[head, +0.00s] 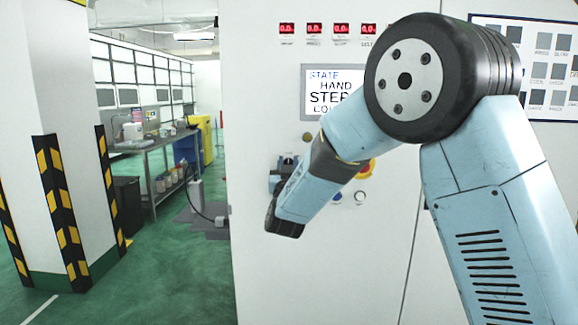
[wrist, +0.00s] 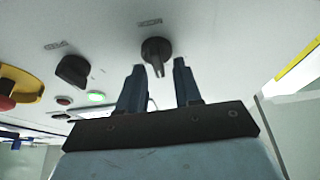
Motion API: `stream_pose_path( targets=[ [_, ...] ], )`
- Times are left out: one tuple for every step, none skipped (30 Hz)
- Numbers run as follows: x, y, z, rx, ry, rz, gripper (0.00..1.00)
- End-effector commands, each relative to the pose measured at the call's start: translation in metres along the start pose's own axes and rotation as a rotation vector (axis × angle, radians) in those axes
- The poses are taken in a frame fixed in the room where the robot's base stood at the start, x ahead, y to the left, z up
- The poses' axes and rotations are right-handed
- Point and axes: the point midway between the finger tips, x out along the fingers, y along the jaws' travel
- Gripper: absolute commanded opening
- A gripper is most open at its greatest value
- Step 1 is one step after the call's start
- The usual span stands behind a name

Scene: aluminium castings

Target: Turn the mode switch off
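Two black rotary knobs stand on the pale panel in the wrist view. One knob (wrist: 156,50) is ahead of my gripper (wrist: 159,66), its grip pointing down the picture between the two fingertips. The other knob (wrist: 72,70) is to the left. Their labels are too blurred to read, so I cannot tell which is the mode switch. My fingers are apart with nothing held; I cannot tell whether they touch the knob. In the head view my gripper (head: 277,178) is close to the cabinet front (head: 262,90), partly hidden by my arm.
A red and yellow emergency stop (head: 366,170) sits right of my wrist, with small buttons (head: 360,197) below it. A display (head: 331,91) is above. A striped pillar (head: 62,200) and a workbench (head: 160,145) stand left.

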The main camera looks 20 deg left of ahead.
Motion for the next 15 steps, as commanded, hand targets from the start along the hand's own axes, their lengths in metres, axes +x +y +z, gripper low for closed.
stream_pose_path(
  targets=[
    [0.0000,0.0002,0.0000,0.000,0.000,0.000,0.28],
    [0.0000,0.0003,0.0000,0.000,0.000,0.001,0.25],
    [-0.0001,0.0003,0.0000,0.000,0.000,0.001,0.21],
    [-0.0001,0.0004,0.0000,0.000,0.000,0.001,0.18],
    [-0.0001,0.0004,0.0000,0.000,0.000,0.001,0.15],
    [-0.0001,0.0004,0.0000,0.000,0.000,0.001,0.11],
    [-0.0001,0.0005,0.0000,0.000,0.000,0.001,0.09],
    [-0.0001,0.0005,0.0000,0.000,0.000,0.001,0.06],
    [-0.0012,0.0039,-0.0006,0.000,0.000,0.001,0.03],
    [-0.0008,0.0026,-0.0004,0.000,0.000,0.000,0.03],
    [-0.0006,0.0021,-0.0002,-0.001,0.000,0.000,0.03],
    [-0.0004,0.0019,0.0000,-0.003,0.000,0.000,0.03],
    [-0.0003,0.0018,0.0001,-0.005,0.000,-0.001,0.03],
    [-0.0002,0.0017,0.0001,-0.009,0.000,-0.002,0.03],
    [-0.0001,0.0015,0.0002,-0.015,0.000,-0.004,0.03]
  ],
)
